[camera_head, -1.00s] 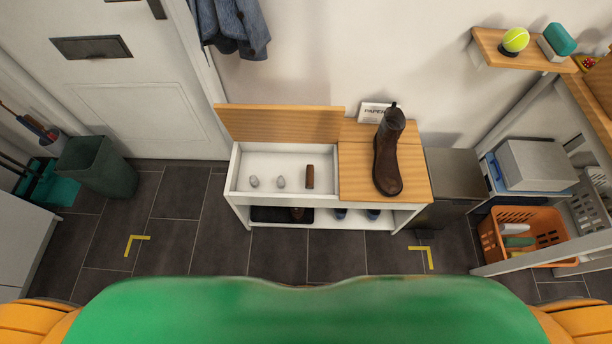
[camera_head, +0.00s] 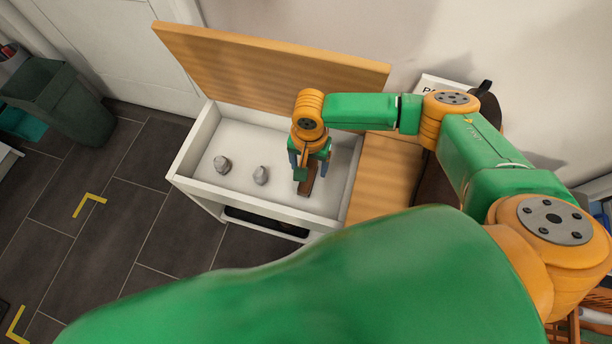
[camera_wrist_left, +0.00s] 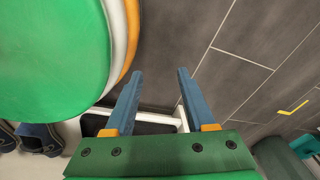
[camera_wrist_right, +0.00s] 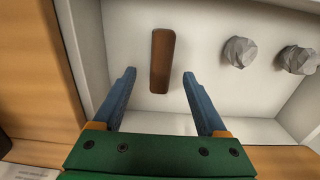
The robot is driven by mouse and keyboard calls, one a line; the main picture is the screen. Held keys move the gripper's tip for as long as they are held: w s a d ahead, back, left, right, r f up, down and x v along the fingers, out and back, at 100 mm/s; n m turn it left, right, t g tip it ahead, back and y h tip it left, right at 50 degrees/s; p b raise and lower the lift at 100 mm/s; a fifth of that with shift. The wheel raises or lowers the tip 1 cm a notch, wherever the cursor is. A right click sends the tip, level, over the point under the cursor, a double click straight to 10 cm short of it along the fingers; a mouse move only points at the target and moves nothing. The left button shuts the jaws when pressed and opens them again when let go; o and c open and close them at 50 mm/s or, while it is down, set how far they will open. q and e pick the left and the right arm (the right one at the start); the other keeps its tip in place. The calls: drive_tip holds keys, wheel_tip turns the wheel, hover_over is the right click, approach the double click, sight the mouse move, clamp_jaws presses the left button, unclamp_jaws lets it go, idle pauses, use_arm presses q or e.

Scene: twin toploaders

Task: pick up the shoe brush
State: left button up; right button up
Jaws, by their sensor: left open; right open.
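The shoe brush (camera_head: 308,184), a narrow brown block, lies on the white floor of the bench's open compartment. It shows whole in the right wrist view (camera_wrist_right: 162,62). My right gripper (camera_head: 308,170) is over the brush and partly hides it in the head view. In the right wrist view its open fingers (camera_wrist_right: 159,76) point toward the brush, which appears between the tips; I cannot tell how high above it they are. My left gripper (camera_wrist_left: 160,75) is open and empty, seen only in the left wrist view, with dark floor tiles beyond.
Two grey crumpled lumps (camera_head: 222,165) (camera_head: 261,175) lie left of the brush. White walls (camera_head: 201,135) enclose the compartment, and its wooden lid (camera_head: 265,65) stands open behind. A wooden top (camera_head: 383,172) adjoins on the right, with a dark boot (camera_head: 487,110) partly hidden by my arm.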

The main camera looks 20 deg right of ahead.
wheel_tip(320, 180, down, 4)
drive_tip(key=shift+r+b, duration=0.25)
drive_tip(key=shift+b, duration=0.2)
use_arm(q)
drive_tip(key=shift+w+a+f, duration=0.6)
drive_tip(key=shift+a+f, duration=0.1)
drive_tip(key=shift+a, duration=0.1)
use_arm(e)
drive_tip(key=shift+c, duration=0.2)
clamp_jaws()
use_arm(q)
drive_tip(key=shift+d, duration=0.2)
use_arm(e)
drive_tip(key=shift+r, duration=0.15)
